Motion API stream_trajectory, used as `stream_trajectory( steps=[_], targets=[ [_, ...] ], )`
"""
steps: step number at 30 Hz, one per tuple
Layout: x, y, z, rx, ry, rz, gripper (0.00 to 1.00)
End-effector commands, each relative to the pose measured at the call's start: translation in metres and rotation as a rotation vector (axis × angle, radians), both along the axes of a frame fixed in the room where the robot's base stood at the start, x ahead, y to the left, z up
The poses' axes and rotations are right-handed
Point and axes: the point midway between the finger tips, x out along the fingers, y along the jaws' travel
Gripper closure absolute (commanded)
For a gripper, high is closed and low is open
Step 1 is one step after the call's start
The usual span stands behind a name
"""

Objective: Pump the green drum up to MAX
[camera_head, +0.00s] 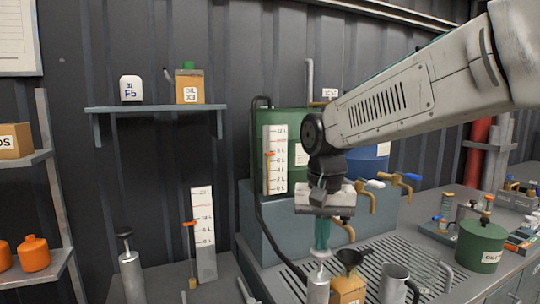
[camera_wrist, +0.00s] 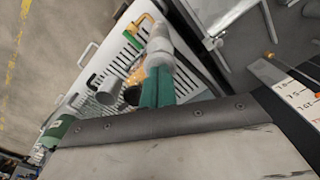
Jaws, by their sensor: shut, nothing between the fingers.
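The green drum (camera_head: 290,118) stands on a blue-grey stand at the back wall, partly hidden by my arm. A white scale board (camera_head: 275,175) with an orange marker (camera_head: 268,154) in its upper half is at its front left. A grey hand pump (camera_head: 318,288) stands below my gripper (camera_head: 321,248), and a dark hose runs down beside the stand towards it. My gripper's teal fingers are shut and point down at the pump's top; whether they touch it I cannot tell. In the wrist view the pump (camera_wrist: 159,45) lies just beyond the fingertips (camera_wrist: 157,72).
A blue drum (camera_head: 370,165) with taps is right of the green one. A funnel on an orange can (camera_head: 348,290) and a metal mug (camera_head: 394,283) stand close right of the pump. Another pump (camera_head: 130,275) and scale (camera_head: 203,240) stand left. A green pot (camera_head: 481,245) is at right.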

Motion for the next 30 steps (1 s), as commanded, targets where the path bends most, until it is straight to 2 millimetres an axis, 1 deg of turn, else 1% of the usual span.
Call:
stream_trajectory(
  steps=[30],
  targets=[
    [-0.001,0.000,-0.043,-0.001,0.004,0.000,1.00]
  ],
)
